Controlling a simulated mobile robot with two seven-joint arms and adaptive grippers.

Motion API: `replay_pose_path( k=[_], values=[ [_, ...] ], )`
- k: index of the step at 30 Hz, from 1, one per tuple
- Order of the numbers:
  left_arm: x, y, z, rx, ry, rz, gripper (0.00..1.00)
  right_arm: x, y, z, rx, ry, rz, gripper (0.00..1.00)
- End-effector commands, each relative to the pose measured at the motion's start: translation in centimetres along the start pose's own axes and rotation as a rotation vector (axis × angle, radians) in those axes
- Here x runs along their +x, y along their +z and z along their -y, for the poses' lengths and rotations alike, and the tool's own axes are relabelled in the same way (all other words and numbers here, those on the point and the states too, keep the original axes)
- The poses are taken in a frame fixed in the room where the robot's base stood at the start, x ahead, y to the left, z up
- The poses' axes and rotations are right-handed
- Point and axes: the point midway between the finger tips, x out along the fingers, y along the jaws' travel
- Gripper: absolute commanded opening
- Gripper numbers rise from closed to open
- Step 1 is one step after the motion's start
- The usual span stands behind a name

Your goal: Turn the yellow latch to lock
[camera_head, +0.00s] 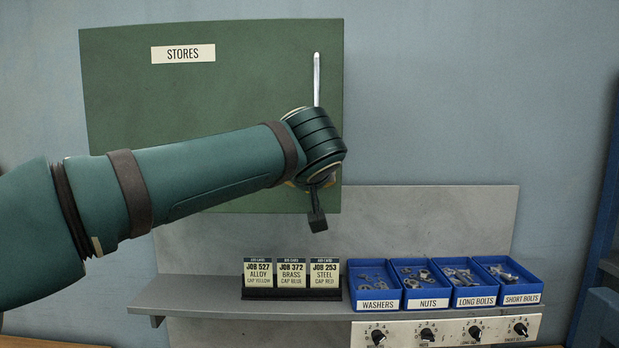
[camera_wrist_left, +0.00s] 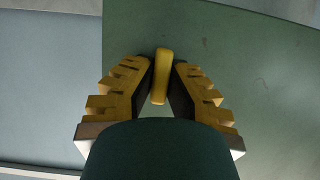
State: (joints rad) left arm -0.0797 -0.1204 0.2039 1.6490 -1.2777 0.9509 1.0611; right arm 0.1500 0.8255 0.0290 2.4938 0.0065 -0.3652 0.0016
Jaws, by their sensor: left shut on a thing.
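The yellow latch (camera_wrist_left: 161,76) is a short bar in front of the green STORES door, seen in the left wrist view. It stands nearly upright in that picture, between the two fingertips. My left gripper (camera_wrist_left: 163,82) is shut on it, one dark-padded finger on each side. My right gripper is in neither view.
A pale vertical handle (camera_head: 316,78) is on the door above my wrist. Below, a grey shelf (camera_head: 205,296) carries a job-card stand (camera_head: 291,293) and several blue bins, including the washers bin (camera_head: 374,288). A knob panel (camera_head: 450,331) is under the shelf.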

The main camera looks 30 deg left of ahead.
Motion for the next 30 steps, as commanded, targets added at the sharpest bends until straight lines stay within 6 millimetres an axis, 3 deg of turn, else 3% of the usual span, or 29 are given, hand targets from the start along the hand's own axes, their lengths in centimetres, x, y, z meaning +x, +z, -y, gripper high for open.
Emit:
replay_pose_path(
  k=[11, 30],
  values=[
    [0.1, 0.1, -0.1, 0.186, -0.078, 0.0, 0.0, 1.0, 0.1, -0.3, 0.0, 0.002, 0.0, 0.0],
    [0.1, 0.2, -0.4, 0.746, -0.311, -0.001, 0.0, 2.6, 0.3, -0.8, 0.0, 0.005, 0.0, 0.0]
  ],
)
